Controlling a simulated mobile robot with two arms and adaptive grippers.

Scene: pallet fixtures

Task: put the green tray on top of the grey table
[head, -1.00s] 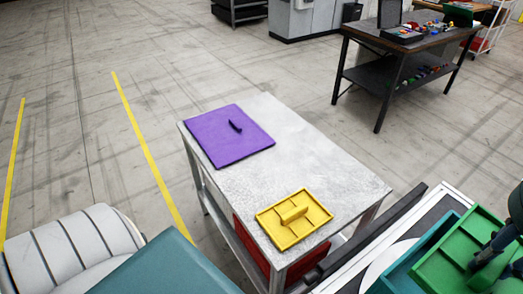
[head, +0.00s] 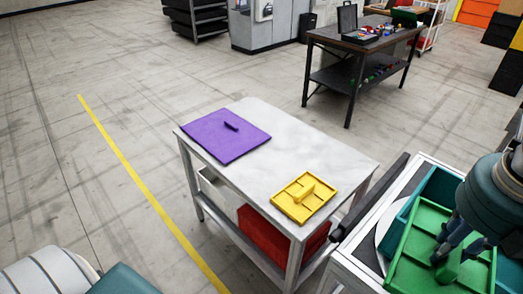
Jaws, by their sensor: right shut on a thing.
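The green tray (head: 408,262) is at the lower right in the head view, a shallow divided tray with a raised middle handle. My right gripper (head: 446,255) is shut on that handle from above. The tray sits over or in a teal bin; whether it touches the bin I cannot tell. The grey table (head: 300,150) stands in the middle, left of the tray. My left gripper is out of view.
On the grey table lie a purple board (head: 222,142) with a dark handle and a yellow tray (head: 290,205) near the front corner. The tabletop between them and toward the back right is bare. A red bin (head: 265,235) sits on the shelf below. A dark workbench (head: 350,45) stands behind.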

